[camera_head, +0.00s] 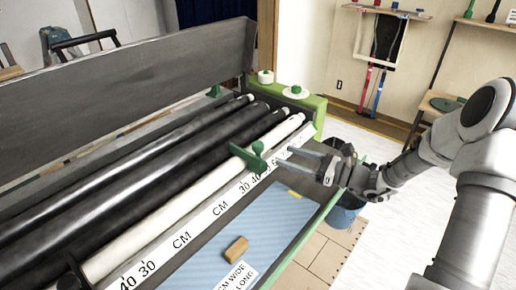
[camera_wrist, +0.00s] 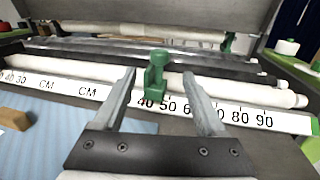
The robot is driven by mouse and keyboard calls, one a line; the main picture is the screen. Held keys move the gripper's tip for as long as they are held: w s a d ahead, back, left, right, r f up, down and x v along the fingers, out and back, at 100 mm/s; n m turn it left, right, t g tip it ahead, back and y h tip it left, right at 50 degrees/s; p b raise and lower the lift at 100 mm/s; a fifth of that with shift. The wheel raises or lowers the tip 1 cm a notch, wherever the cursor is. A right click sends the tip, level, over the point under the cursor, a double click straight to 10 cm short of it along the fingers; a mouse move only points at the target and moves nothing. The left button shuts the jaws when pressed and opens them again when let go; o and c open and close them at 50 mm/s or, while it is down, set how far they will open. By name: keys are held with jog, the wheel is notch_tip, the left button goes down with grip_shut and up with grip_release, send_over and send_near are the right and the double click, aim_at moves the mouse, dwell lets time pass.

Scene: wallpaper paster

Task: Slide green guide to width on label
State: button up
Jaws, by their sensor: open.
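The green guide (camera_head: 253,157) sits on the white roller (camera_head: 195,205) by the number scale in the head view. In the wrist view the green guide (camera_wrist: 157,76) stands upright over the scale near the 40 and 50 marks. My gripper (camera_head: 285,158) is open, its fingers pointing at the guide from the right. In the wrist view my gripper (camera_wrist: 160,83) has a finger on each side of the guide, with gaps; I cannot tell how deep the guide is between them. The label (camera_head: 236,276) lies on blue striped paper, its text partly cut off: "CM WIDE", "LONG".
The white CM scale (camera_head: 182,240) runs along the rollers. A tan block (camera_head: 236,249) lies on the blue striped paper (camera_head: 262,222). Dark rollers (camera_head: 150,150) and a grey panel (camera_head: 120,85) stand behind. A blue bucket (camera_head: 345,212) is below the machine's right end.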

aim_at(258, 143)
jog(key=b+x, duration=0.1)
jog(key=x, duration=0.9)
jog(key=shift+a, duration=0.2)
grip_shut()
jog(key=shift+d, duration=0.1)
dwell(0.9)
